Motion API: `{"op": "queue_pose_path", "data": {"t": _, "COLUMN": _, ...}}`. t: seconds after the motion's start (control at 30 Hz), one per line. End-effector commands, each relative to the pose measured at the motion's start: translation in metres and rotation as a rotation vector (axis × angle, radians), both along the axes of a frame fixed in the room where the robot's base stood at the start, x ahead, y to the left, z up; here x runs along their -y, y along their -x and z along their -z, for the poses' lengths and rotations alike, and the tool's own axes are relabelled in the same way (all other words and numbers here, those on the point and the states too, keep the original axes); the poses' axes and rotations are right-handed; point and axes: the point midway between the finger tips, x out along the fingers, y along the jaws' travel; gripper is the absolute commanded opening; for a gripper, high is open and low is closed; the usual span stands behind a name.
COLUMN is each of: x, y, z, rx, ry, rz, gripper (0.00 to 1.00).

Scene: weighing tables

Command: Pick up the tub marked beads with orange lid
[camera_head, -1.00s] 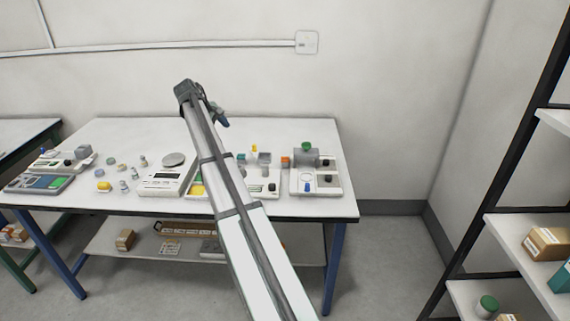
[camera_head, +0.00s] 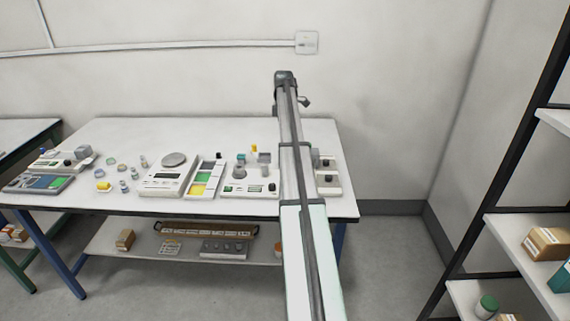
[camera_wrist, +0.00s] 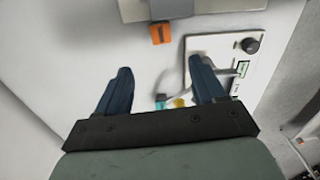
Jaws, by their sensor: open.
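My gripper (camera_wrist: 160,68) is open and empty above the white table, its two dark blue fingers apart in the wrist view. In the head view my arm's far end is raised over the table's back edge, and the fingers are mostly hidden. A small pale tub with an orange top (camera_head: 278,250) stands on the lower shelf, close beside my arm in the picture; its marking is too small to read. An orange block-like thing (camera_wrist: 160,32) lies on the tabletop ahead of the fingers in the wrist view; I cannot tell whether it is a tub.
The table (camera_head: 115,140) holds a scale (camera_head: 166,180), a tray with coloured panels (camera_head: 203,182) and several small items. A white device with a black knob (camera_wrist: 221,48) is near the right finger. The lower shelf (camera_head: 130,249) holds boxes. A rack (camera_head: 545,220) stands right.

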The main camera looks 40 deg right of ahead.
Motion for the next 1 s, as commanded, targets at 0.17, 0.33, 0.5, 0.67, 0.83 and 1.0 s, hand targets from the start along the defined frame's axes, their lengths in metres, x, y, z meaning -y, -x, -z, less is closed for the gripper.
{"op": "queue_pose_path", "data": {"t": 0.17, "x": -0.001, "y": 0.001, "z": 0.027, "rx": -0.001, "ry": 0.0, "rz": 0.001, "gripper": 0.69}}
{"op": "queue_pose_path", "data": {"t": 0.33, "x": -0.001, "y": 0.001, "z": 0.056, "rx": -0.002, "ry": 0.001, "rz": 0.002, "gripper": 0.69}}
{"op": "queue_pose_path", "data": {"t": 0.5, "x": -0.001, "y": 0.0, "z": 0.074, "rx": -0.001, "ry": 0.002, "rz": 0.002, "gripper": 0.69}}
{"op": "queue_pose_path", "data": {"t": 0.67, "x": -0.001, "y": 0.0, "z": 0.081, "rx": -0.001, "ry": 0.002, "rz": 0.002, "gripper": 0.69}}
{"op": "queue_pose_path", "data": {"t": 0.83, "x": -0.002, "y": 0.002, "z": 0.097, "rx": -0.001, "ry": 0.002, "rz": 0.002, "gripper": 0.69}}
{"op": "queue_pose_path", "data": {"t": 1.0, "x": -0.002, "y": 0.003, "z": 0.12, "rx": -0.001, "ry": 0.002, "rz": 0.002, "gripper": 0.69}}
